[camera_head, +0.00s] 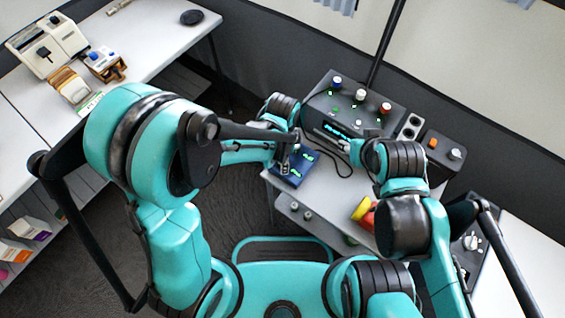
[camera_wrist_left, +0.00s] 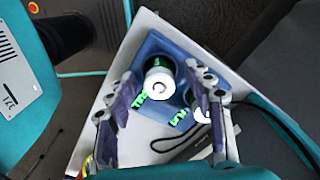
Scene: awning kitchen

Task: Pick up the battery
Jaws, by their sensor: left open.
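A blue holder (camera_wrist_left: 187,65) sits on the white table in the left wrist view; it also shows in the head view (camera_head: 292,177). A battery (camera_wrist_left: 160,84) with a round white end stands in it, with green markings beside it. A second white-ended battery (camera_wrist_left: 201,112) is partly hidden behind my right-hand finger. My left gripper (camera_wrist_left: 161,78) is open, with its fingers on either side of the first battery; whether they touch it is unclear. In the head view my left gripper (camera_head: 287,165) is over the holder. My right gripper (camera_head: 346,147) is near the dark console; its fingers are too small to read.
A dark console (camera_head: 350,105) with coloured knobs stands at the back of the white table (camera_head: 325,185). A black cable (camera_head: 345,165) lies beside the holder. A red and yellow object (camera_head: 365,213) is at the table's front right. A second table (camera_head: 160,55) stands far left.

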